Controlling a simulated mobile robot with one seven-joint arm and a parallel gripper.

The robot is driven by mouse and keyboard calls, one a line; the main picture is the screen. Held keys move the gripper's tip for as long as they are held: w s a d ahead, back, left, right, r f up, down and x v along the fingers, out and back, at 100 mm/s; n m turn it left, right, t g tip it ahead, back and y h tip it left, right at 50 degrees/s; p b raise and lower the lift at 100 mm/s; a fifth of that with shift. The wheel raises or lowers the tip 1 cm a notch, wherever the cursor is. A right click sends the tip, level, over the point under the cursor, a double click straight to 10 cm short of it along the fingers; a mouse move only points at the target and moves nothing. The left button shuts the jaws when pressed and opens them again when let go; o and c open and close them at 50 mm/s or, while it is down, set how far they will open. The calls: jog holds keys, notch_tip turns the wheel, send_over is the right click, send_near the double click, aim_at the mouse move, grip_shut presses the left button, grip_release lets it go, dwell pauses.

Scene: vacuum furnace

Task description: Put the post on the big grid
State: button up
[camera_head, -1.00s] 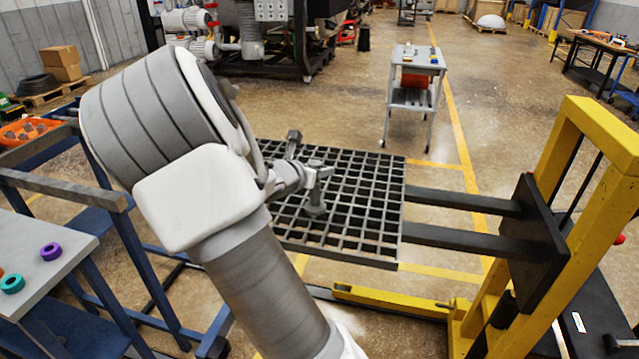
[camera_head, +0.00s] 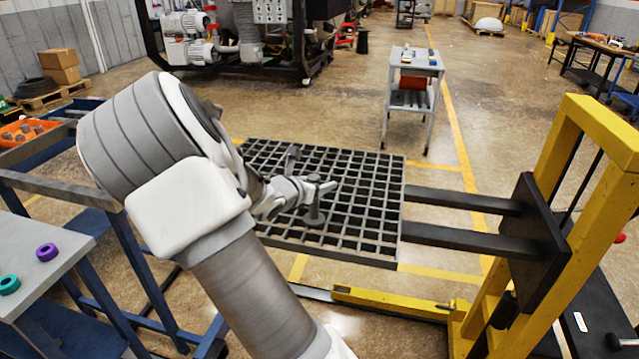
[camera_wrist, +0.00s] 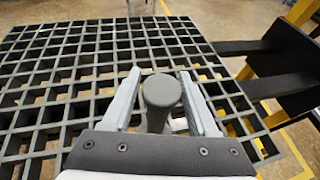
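The big grid (camera_head: 375,210) is a dark square lattice resting on the two forks of the yellow lift; it fills much of the wrist view (camera_wrist: 60,75). My gripper (camera_head: 318,190) is over the middle of the grid. It is shut on the post (camera_head: 314,215), a dark grey upright piece with a wider base. In the wrist view, the post's round top (camera_wrist: 161,92) sits between the two light fingers of my gripper (camera_wrist: 160,100). The base is at or just above the grid bars; I cannot tell whether it touches. The fingers partly hide the post's shaft.
The yellow lift (camera_head: 580,160) stands at the right, its dark forks (camera_head: 470,238) under the grid. A blue-legged table (camera_head: 45,280) with purple and teal rings is at the left. A grey cart (camera_head: 415,60) stands beyond the grid. The grid around the post is clear.

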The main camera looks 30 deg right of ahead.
jog(key=shift+r+p, duration=0.3)
jog(key=s+a+r+m+y, duration=0.4)
jog(key=s+a+m, duration=0.3)
jog(key=s+a, duration=0.1)
jog(key=s+a+r+m+y+p, duration=0.1)
jog(key=s+a+r+m+y, duration=0.3)
jog(key=s+a+m, duration=0.4)
jog(key=s+a+r+m+y, duration=0.4)
jog(key=s+a+m, duration=0.4)
jog(key=s+a, duration=0.2)
jog(key=shift+s+a+r+g, duration=0.15)
jog(key=shift+s+r+g, duration=0.25)
jog(key=shift+s, duration=0.55)
jog(key=shift+r, duration=0.1)
